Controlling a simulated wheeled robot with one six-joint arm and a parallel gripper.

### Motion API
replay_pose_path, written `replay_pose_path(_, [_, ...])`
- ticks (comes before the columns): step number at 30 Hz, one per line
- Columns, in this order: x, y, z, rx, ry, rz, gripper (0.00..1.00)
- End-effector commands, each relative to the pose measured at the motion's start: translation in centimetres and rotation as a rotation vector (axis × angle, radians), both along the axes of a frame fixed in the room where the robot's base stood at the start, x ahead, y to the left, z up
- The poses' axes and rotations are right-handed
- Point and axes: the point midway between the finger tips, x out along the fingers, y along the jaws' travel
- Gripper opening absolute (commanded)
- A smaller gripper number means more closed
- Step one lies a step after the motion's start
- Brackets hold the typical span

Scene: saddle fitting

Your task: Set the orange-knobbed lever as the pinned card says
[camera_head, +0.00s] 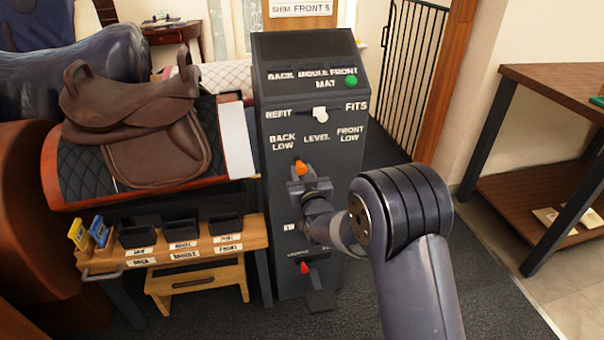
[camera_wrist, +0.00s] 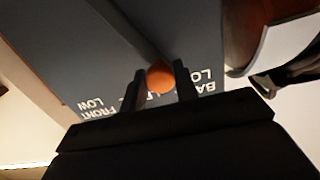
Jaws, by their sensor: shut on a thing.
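The orange knob (camera_head: 301,168) of the lever stands out from the front of the dark grey cabinet (camera_head: 290,215). In the head view it sits below the labels, between "BACK LOW" and "LEVEL". My gripper (camera_head: 309,187) is at the knob, shut on it. In the wrist view the orange knob (camera_wrist: 160,77) is between the two dark fingers of my gripper (camera_wrist: 160,84); the labels show upside down behind. The lever's shaft is hidden by my gripper.
The cabinet also has a white lever (camera_head: 320,113) between "REFIT" and "FITS", a green light (camera_head: 351,81) and a red-knobbed lever (camera_head: 305,267) low down. A brown saddle (camera_head: 140,120) on a rack and a wooden bench (camera_head: 200,255) with dark bins stand left.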

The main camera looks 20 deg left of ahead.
Motion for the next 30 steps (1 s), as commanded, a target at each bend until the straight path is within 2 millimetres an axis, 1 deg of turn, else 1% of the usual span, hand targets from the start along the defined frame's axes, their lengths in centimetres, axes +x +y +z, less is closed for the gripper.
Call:
replay_pose_path(5, [0.4,-0.6,0.1,0.046,0.025,-0.002,0.0])
replay_pose_path(10, [1.2,-1.9,0.4,0.134,0.078,-0.003,0.0])
replay_pose_path(20, [3.3,-5.4,1.1,0.382,0.228,-0.003,0.0])
replay_pose_path(30, [5.2,-8.4,0.8,0.608,0.369,-0.002,0.0])
